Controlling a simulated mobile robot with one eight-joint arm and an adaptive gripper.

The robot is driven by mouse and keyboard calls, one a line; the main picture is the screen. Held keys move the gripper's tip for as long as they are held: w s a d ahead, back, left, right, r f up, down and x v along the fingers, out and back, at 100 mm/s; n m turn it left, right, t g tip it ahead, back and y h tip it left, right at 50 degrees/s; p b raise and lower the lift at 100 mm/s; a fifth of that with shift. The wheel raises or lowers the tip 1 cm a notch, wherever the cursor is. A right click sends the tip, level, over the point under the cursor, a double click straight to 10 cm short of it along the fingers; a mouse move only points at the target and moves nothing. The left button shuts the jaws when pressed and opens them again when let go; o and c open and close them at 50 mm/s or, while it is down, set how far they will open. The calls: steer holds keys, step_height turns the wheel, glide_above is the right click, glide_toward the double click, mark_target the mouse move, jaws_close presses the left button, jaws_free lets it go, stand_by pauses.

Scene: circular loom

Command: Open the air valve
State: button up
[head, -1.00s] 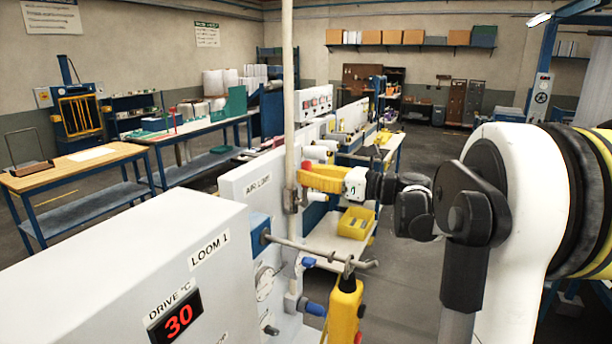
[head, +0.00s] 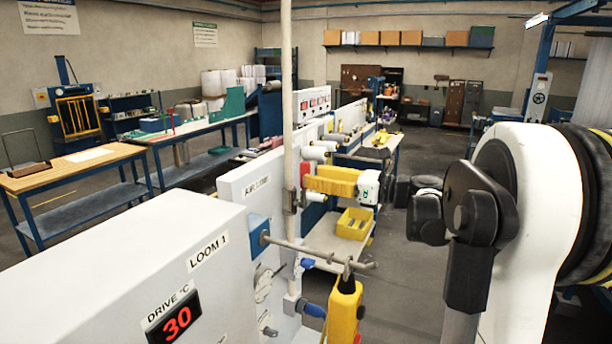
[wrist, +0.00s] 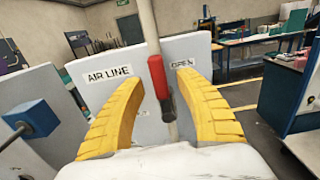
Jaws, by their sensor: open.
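The air valve shows in the wrist view as a red lever handle (wrist: 157,76) with a dark lower end, standing nearly upright against a pale vertical pipe (wrist: 146,22). Behind it is a white panel (wrist: 200,52) with an "AIR LINE" label on the left and an "OPEN" label on the right. My gripper (wrist: 160,92) is open, its yellow fingers spread to the left and right of the lever, with visible gaps. In the head view, my gripper (head: 312,180) points left at the pipe, and a bit of the red lever (head: 304,170) shows by the fingertips.
The Loom 1 cabinet (head: 110,250) fills the lower left. A grey rod (head: 320,255) juts out below my gripper, with a yellow pendant (head: 345,310) hanging from it. A yellow bin (head: 355,223) sits on a shelf beyond. Open floor lies to the right.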

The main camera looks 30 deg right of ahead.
steer(key=v, duration=0.9)
